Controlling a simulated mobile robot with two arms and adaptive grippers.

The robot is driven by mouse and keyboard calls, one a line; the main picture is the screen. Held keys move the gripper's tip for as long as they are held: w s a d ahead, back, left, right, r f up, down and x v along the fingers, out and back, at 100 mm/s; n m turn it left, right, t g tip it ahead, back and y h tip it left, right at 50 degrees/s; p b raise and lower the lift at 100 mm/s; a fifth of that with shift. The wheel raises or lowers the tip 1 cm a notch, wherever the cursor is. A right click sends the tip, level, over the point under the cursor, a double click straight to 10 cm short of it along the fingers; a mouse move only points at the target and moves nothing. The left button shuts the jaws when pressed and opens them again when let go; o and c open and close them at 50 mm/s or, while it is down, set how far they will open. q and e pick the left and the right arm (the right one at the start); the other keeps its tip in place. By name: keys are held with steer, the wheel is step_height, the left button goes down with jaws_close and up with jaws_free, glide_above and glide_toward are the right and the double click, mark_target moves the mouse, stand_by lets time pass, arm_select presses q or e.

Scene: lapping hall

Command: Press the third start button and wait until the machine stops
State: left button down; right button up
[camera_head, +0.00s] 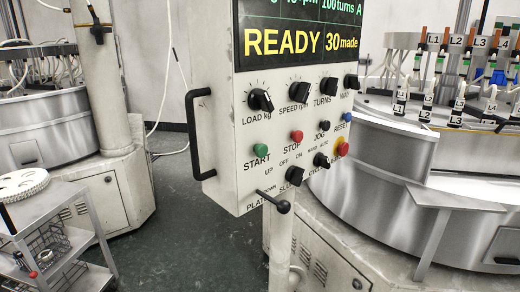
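A white control panel (222,150) hangs in the middle of the head view. Its green START button (260,150) is on the left of the button row, with the red STOP button (297,136) to its right. The display (300,27) reads READY and 30 made in yellow, with 100 turns at the top, partly cut off. The lapping machine (385,150) stands behind the panel on the right, with holders tagged L1 to L4 on top. Only one START button is legible here; no number on it can be seen. Neither of my grippers is clearly visible.
Black knobs (260,100), a blue RESET button (348,117) and a black ball lever (283,206) crowd the panel. A black handle (190,130) sticks out on its left. A second machine (45,130) and a metal cart (75,215) stand left. The dark floor between is clear.

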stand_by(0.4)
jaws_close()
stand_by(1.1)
